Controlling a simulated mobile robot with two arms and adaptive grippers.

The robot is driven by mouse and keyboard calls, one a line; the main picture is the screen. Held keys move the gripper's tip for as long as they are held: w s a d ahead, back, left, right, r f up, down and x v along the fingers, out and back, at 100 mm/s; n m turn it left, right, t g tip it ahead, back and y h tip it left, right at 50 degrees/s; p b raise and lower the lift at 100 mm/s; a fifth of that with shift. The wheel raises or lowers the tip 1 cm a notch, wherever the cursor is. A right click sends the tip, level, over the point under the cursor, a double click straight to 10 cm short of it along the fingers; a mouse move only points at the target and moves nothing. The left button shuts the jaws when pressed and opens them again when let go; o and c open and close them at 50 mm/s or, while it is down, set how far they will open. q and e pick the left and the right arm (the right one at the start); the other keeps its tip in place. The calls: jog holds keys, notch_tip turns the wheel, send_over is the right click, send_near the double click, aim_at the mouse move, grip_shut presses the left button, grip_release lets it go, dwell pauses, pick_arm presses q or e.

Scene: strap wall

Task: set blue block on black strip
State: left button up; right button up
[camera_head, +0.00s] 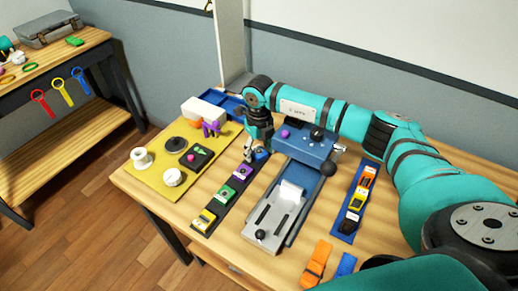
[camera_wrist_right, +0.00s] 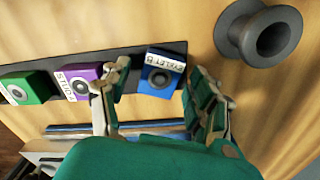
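The blue block (camera_wrist_right: 160,72), with a white label, sits at the end of the black strip (camera_wrist_right: 126,58) in the right wrist view. It looks slightly turned relative to the strip. It also shows small in the head view (camera_head: 262,154), partly hidden by my right gripper (camera_head: 257,149). In the wrist view my right gripper (camera_wrist_right: 155,100) is open, with one finger to each side of the blue block and apart from it. Its left finger is close to the purple block (camera_wrist_right: 80,85). The black strip (camera_head: 209,222) also carries green and yellow blocks. My left gripper is not in view.
A yellow board (camera_head: 151,178) with spools stands left of the strip. A blue and grey fixture (camera_head: 265,238) stands right of it. A blue strip with orange, yellow and black pieces (camera_head: 341,232) lies further right. A dark flanged knob (camera_wrist_right: 262,42) is near the right finger.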

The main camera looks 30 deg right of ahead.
aim_at(259, 151)
jog(key=shift+r, duration=0.55)
notch_tip(259, 151, up, 11)
jog(key=b, duration=0.1)
jog(key=shift+r+b, duration=0.15)
jog(key=shift+b, duration=0.25)
dwell(0.8)
